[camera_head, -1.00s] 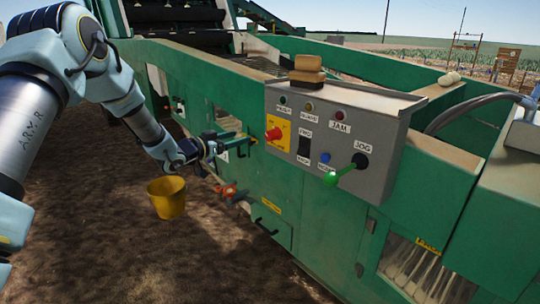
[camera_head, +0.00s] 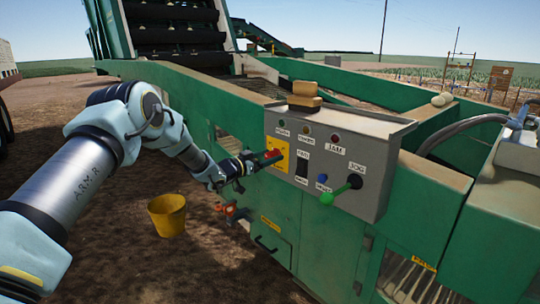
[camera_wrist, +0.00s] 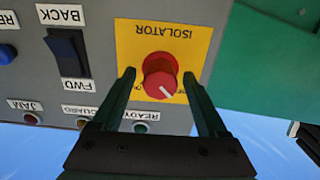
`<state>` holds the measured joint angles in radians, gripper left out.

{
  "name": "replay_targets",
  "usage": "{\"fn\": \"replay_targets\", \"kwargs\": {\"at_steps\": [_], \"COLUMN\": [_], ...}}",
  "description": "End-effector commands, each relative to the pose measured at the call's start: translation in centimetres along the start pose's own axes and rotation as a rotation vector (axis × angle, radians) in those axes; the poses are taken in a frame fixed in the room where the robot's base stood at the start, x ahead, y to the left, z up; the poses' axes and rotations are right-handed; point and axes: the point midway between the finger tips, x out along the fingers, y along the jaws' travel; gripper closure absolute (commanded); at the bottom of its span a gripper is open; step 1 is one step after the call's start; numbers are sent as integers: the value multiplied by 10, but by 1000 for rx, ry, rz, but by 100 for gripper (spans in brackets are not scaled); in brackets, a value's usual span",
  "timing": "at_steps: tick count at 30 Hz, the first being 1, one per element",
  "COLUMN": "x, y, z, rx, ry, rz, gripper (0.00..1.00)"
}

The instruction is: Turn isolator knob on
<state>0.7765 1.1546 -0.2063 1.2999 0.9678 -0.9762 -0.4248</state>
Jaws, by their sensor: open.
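The red isolator knob (camera_wrist: 159,76) sits on a yellow plate (camera_wrist: 194,40) lettered ISOLATOR, which appears upside down in the wrist view. A white mark on the knob points toward the lower right in that view. My gripper (camera_wrist: 163,82) is open, with one finger on each side of the knob; I cannot tell whether either touches it. In the head view my gripper (camera_head: 256,160) is at the left side of the grey control panel (camera_head: 380,190), in front of the yellow plate (camera_head: 281,168), and the knob (camera_head: 273,154) shows at its tip.
The panel carries a black BACK/FWD switch (camera_wrist: 67,53), a blue button (camera_head: 322,178), a green-handled JOG lever (camera_head: 340,190) and small lamps. A sponge-like block (camera_head: 304,94) lies on top. A yellow bucket (camera_head: 167,216) stands on the ground below my arm.

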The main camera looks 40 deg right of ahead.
Motion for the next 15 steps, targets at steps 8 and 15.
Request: {"fn": "replay_targets", "kwargs": {"at_steps": [8,15], "x": [4,4], "y": [0,0], "z": [1,0], "rx": [0,0], "ry": [-1,-1], "rz": [0,0], "gripper": [24,44]}}
